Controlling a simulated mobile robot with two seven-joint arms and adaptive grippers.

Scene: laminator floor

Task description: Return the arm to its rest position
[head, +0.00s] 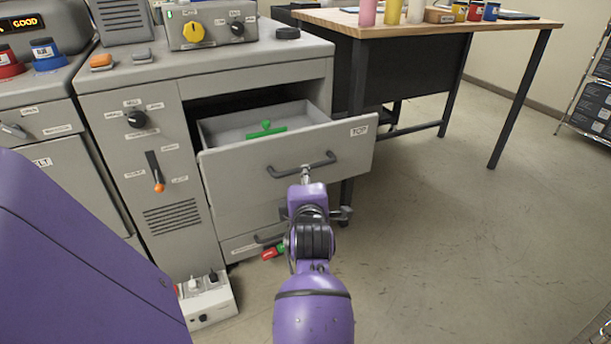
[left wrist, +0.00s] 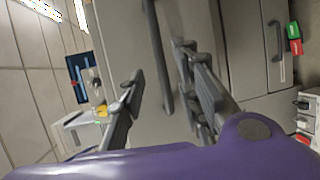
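My left arm reaches in from the bottom centre of the head view to the front of the open top drawer (head: 235,172). My left gripper (head: 306,176) is at the dark drawer handle (head: 284,171). In the left wrist view the fingers of my left gripper (left wrist: 158,68) are spread apart, with the handle (left wrist: 153,40) showing between them. I cannot tell whether either finger touches it. A green T-shaped piece (head: 266,130) lies inside the drawer. My right gripper is not in view.
A red and green object (head: 272,252) lies on the floor by the lower drawer (head: 245,240). A white power strip (head: 210,303) stands left of it. A wooden-topped table (head: 420,22) with cups and jars stands at the back right. The floor on the right is clear.

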